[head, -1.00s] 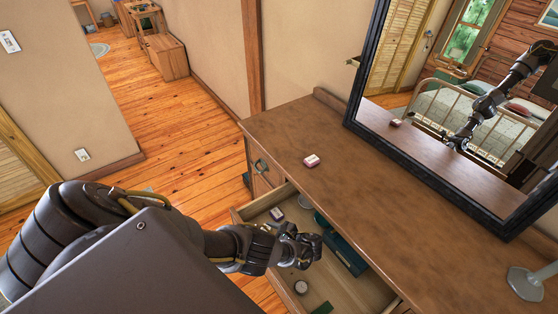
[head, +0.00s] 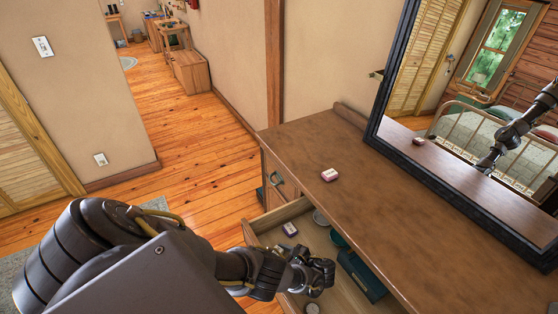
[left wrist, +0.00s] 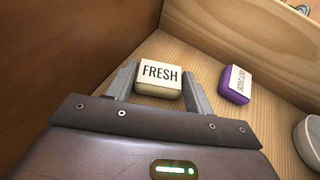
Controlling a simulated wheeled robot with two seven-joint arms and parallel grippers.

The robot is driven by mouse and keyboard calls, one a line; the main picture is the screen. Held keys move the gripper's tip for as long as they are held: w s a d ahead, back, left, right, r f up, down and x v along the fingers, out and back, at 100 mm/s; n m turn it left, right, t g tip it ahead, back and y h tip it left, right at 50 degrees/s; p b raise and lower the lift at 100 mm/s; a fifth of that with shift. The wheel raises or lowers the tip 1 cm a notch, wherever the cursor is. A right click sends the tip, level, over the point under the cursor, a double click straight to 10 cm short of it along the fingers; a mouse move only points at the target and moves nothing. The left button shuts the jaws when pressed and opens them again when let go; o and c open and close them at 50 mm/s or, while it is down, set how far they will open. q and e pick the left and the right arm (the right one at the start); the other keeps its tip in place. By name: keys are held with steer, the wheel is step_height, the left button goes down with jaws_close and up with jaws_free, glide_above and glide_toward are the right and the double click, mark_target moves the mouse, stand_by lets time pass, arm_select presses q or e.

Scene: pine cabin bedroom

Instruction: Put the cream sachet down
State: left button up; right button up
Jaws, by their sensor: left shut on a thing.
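The cream sachet (left wrist: 160,80), marked FRESH, sits between the two fingers of my left gripper (left wrist: 160,86) in the left wrist view. The gripper is shut on it, over the inside of the open drawer (left wrist: 215,65). In the head view my left gripper (head: 322,275) is at the drawer, and its hand hides the sachet. Whether the sachet touches the drawer floor I cannot tell. My right gripper is not in view.
A purple sachet (left wrist: 236,85) lies right of the cream one. The drawer also holds a pale round dish (head: 321,217) and a teal box (head: 361,276). A pink-and-white sachet (head: 329,175) lies on the dresser top (head: 395,215), below the mirror (head: 470,130).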

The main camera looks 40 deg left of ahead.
arm_select(q)
steer(key=shift+f, duration=0.15)
steer(key=o, duration=1)
steer(key=shift+c, duration=0.2)
steer(key=shift+d+r, duration=0.15)
steer(key=shift+r, duration=0.15)
steer(key=v, duration=1.1)
steer(key=shift+d+r+p, duration=0.1)
steer(key=shift+d+p, duration=0.25)
steer(key=shift+p, duration=0.05)
